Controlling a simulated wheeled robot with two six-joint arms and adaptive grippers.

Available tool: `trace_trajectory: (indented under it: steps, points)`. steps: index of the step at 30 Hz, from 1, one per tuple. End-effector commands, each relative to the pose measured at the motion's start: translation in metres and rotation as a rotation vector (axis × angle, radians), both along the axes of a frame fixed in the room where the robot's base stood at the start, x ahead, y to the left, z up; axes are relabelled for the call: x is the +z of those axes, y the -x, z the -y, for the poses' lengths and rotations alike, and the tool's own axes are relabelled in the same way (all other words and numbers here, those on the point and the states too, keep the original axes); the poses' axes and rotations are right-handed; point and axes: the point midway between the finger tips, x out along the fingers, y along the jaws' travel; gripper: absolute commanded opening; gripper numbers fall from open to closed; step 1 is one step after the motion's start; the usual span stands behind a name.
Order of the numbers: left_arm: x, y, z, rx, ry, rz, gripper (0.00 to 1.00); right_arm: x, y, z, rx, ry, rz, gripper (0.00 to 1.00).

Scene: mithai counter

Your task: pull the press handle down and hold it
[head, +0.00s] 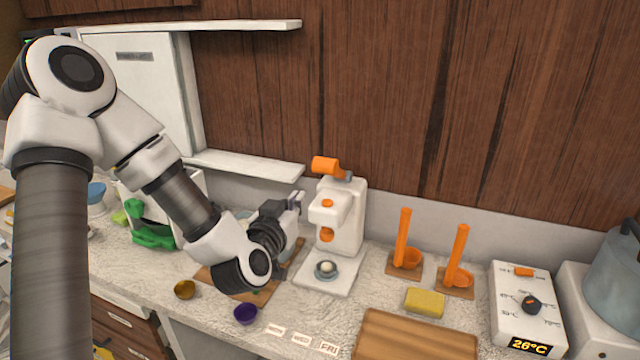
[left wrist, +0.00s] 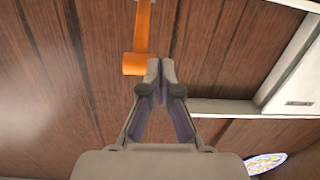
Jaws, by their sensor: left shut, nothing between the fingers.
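The white press (head: 346,222) stands near the middle of the counter, with its orange handle (head: 326,165) raised at the top. A small round cup with a pale ball (head: 326,269) sits on its base. My left gripper (head: 299,197) is just left of the press, lower than the handle, shut and empty. In the left wrist view, the fingertips (left wrist: 161,66) are close together, and the orange handle (left wrist: 139,62) appears just beyond and left of them. I cannot tell whether they touch; the head view shows a gap. My right gripper is in neither view.
Two orange upright holders (head: 404,240) and a yellow block (head: 425,301) are right of the press. A wooden board (head: 412,338) lies in front. A purple bowl (head: 245,314) and a brass bowl (head: 185,289) sit at the counter's front. A white shelf (head: 245,165) is behind my left arm.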

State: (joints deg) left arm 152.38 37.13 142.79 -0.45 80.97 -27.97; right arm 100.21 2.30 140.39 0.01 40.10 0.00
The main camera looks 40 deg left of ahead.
Motion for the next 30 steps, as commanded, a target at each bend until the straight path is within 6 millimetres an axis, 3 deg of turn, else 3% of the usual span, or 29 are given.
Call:
trace_trajectory:
  steps: [1, 3, 6, 20, 30]
  points:
    - [0.026, -0.003, 0.01, -0.015, -0.051, 0.059, 0.0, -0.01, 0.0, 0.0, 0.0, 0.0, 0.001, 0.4]
    - [0.059, -0.004, 0.02, -0.034, -0.099, 0.121, 0.0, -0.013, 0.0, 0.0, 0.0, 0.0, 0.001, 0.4]
    - [0.086, -0.002, 0.027, -0.044, -0.129, 0.174, 0.0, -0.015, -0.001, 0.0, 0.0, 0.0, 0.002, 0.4]
    - [0.095, -0.006, 0.025, -0.044, -0.13, 0.185, 0.0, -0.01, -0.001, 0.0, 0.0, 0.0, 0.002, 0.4]
    - [0.107, -0.068, 0.011, -0.044, -0.132, 0.183, 0.0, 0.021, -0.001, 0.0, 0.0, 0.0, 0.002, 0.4]
